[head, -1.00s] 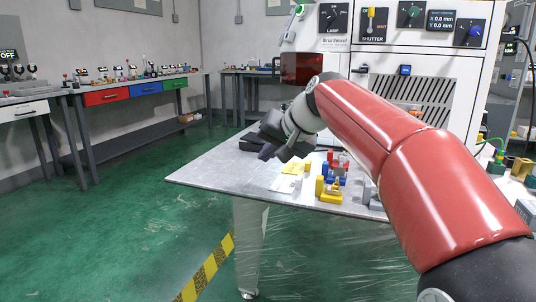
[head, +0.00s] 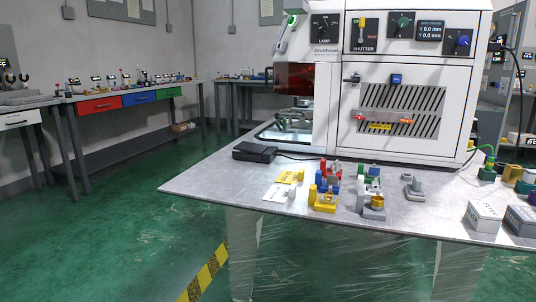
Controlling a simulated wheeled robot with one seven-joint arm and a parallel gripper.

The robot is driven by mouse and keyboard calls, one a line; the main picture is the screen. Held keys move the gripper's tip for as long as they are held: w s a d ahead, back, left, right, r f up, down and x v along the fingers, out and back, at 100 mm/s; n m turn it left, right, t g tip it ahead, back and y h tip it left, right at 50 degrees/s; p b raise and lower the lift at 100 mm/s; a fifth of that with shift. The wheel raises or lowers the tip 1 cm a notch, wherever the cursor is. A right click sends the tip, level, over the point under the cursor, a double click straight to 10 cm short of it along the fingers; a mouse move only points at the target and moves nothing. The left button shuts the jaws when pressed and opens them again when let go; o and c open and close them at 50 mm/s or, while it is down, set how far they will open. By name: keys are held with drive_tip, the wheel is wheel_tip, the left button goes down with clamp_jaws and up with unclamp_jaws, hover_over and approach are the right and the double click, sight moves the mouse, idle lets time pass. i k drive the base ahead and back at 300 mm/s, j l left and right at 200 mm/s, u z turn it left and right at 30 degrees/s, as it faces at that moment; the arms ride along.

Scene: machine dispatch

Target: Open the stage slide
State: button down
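The white machine (head: 398,148) stands at the back of the metal table. At its left side is a lit opening (head: 296,112) beneath a dark red window (head: 298,78). Small grey parts (head: 293,122) show low in this opening, above a dark-edged base. I cannot make out which of these is the stage slide or how far it is open. A lever with a green tip (head: 287,34) is at the upper left of the machine. My gripper and arm are not in the present view.
Yellow, blue, red, green and grey fixtures (head: 324,200) stand on the table's front half. A black box (head: 255,152) with a cable lies at left. Pale and dark grey boxes (head: 483,217) are at right. Bare table (head: 215,185) shows at left.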

sight(299, 125)
drive_tip(key=i+j+u, duration=0.3)
drive_tip(key=u, duration=0.2)
drive_tip(key=i+j+u, duration=0.2)
drive_tip(key=i+u, duration=0.25)
drive_tip(key=i+j+u, duration=0.1)
drive_tip(key=i+u, duration=0.2)
drive_tip(key=u, duration=0.2)
drive_tip(key=i+j+u, duration=0.1)
drive_tip(key=i+u, duration=0.6)
drive_tip(key=i, duration=0.15)
drive_tip(key=i+z, duration=0.35)
drive_tip(key=i+j+z, duration=0.1)
drive_tip(key=i+z, duration=0.25)
drive_tip(key=i, duration=0.05)
